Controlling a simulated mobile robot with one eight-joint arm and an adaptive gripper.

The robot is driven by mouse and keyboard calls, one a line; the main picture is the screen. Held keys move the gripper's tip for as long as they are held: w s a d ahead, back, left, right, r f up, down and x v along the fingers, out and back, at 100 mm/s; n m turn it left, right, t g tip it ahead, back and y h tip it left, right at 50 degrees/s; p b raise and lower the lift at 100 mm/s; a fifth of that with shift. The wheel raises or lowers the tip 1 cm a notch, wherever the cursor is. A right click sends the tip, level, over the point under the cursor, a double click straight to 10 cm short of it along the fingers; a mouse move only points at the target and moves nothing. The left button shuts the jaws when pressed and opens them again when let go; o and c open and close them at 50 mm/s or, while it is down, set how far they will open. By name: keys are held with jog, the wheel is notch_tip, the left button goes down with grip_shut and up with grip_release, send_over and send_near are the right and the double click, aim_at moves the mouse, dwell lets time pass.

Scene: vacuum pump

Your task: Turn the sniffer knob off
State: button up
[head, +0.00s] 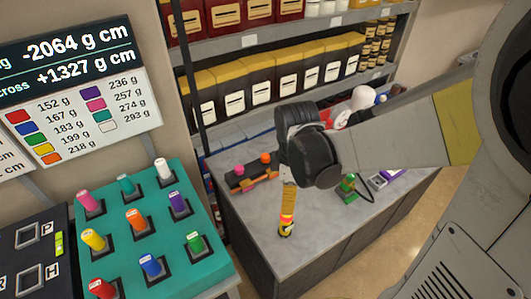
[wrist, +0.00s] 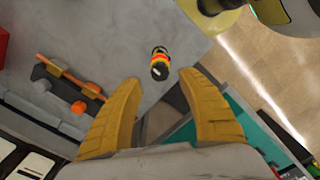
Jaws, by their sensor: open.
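A small upright cylinder (wrist: 160,68) with black, yellow and red bands stands on the grey counter. A small pale mark shows on it in the wrist view. In the head view the banded cylinder (head: 286,230) sits just below my yellow fingers. I cannot tell for sure that it is the sniffer knob, nor read its setting. My gripper (wrist: 161,78) is open and empty, its fingertips on either side of the cylinder in the wrist picture, apparently above it. In the head view my gripper (head: 288,200) points down, its two fingers overlapping.
A dark rack with orange pegs (head: 252,172) lies left of my gripper on the counter (head: 245,205). A green device (head: 347,185) with a black cable stands to the right. A teal board (head: 166,263) of coloured pegs is at left. Shelves (head: 250,40) of boxes stand behind.

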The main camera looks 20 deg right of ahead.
notch_tip(320, 180, down, 4)
jog(key=shift+f+b, duration=0.25)
jog(key=shift+b, duration=0.3)
grip_shut()
